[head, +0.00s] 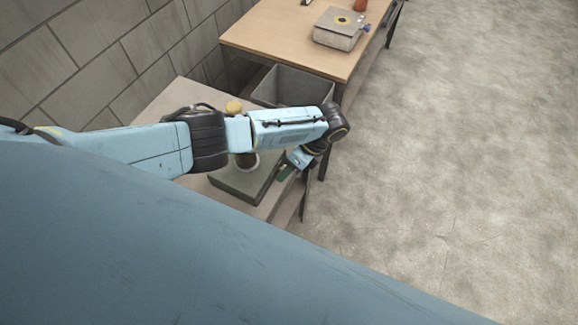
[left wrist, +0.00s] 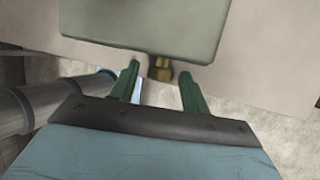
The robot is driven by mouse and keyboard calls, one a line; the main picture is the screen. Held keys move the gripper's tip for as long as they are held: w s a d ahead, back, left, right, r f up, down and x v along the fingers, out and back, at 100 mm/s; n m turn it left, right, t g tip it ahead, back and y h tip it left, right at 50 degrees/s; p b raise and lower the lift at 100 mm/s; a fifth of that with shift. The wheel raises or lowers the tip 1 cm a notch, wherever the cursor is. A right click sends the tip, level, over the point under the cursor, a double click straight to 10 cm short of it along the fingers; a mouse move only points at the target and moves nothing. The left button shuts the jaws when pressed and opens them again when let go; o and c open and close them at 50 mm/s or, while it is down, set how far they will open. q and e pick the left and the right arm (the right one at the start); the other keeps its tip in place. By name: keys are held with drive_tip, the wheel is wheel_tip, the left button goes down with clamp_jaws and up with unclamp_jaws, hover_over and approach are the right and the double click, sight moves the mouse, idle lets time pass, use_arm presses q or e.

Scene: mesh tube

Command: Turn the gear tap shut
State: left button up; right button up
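The grey-green box (head: 238,184) sits on the near low table, partly hidden by my left arm. A dark post with a yellow knob (head: 234,107) shows above and below the arm and appears to stand on the box. In the left wrist view, a small brass fitting (left wrist: 160,70), apparently the tap, sticks out from the edge of the box (left wrist: 150,25). My left gripper (head: 285,173) is at the box's right side. Its two green fingers (left wrist: 159,75) are apart, with the brass piece showing between their tips. Contact cannot be told. The right gripper is out of view.
A grey open bin (head: 290,85) stands behind my arm. A wooden table (head: 270,35) farther back carries a grey device (head: 340,30) and an orange object (head: 361,5). A block wall (head: 110,50) runs along the left. The floor at right is clear.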

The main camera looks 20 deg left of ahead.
use_arm(q)
drive_tip(key=v, duration=1.3)
drive_tip(key=shift+r, duration=0.2)
drive_tip(key=shift+w+d, duration=0.1)
drive_tip(key=shift+d, duration=0.05)
